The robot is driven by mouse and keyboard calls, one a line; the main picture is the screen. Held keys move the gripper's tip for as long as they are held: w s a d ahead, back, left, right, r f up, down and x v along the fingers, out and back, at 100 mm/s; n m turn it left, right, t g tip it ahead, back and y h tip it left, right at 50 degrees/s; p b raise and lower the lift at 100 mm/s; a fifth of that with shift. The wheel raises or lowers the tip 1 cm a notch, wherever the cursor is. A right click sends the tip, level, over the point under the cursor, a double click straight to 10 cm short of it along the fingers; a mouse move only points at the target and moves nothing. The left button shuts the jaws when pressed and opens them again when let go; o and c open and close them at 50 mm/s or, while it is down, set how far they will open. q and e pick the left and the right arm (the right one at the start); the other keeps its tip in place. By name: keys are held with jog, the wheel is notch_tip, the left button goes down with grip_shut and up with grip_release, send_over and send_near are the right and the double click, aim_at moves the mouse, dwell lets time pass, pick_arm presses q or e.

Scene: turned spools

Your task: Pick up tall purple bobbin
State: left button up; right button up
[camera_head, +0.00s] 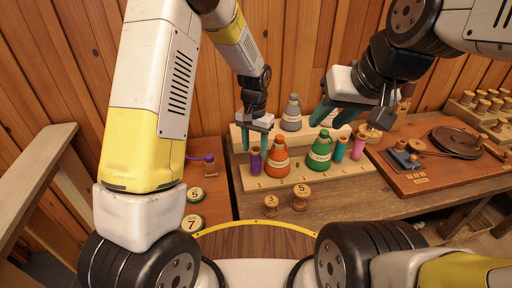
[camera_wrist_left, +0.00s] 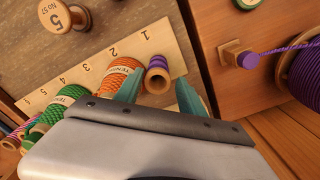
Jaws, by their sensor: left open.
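The purple bobbin (camera_head: 255,162), purple thread on a wooden spool, stands upright at the left end of the numbered rack (camera_head: 300,178), by number 1. It also shows in the left wrist view (camera_wrist_left: 157,64). My left gripper (camera_head: 256,146) is open and points down just above the bobbin. In the left wrist view the fingers (camera_wrist_left: 160,90) lie on either side of the bobbin's line, with the bobbin showing between their tips; I cannot tell whether they touch it. My right gripper (camera_head: 333,114) has its fingers apart above the rack, with nothing seen between them.
An orange cone (camera_head: 278,158) stands right beside the bobbin, then a green cone (camera_head: 320,152), a teal bobbin (camera_head: 340,149) and a pink bobbin (camera_head: 359,147). A grey cone (camera_head: 292,114) stands behind. Wooden spools (camera_head: 271,205) stand in front. A purple thread runs at left (camera_head: 201,157).

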aim_at(256, 160)
pick_arm(q)
jog(key=f, duration=0.6)
jog(key=shift+d+f, duration=0.2)
jog(key=shift+c, duration=0.5)
grip_shut()
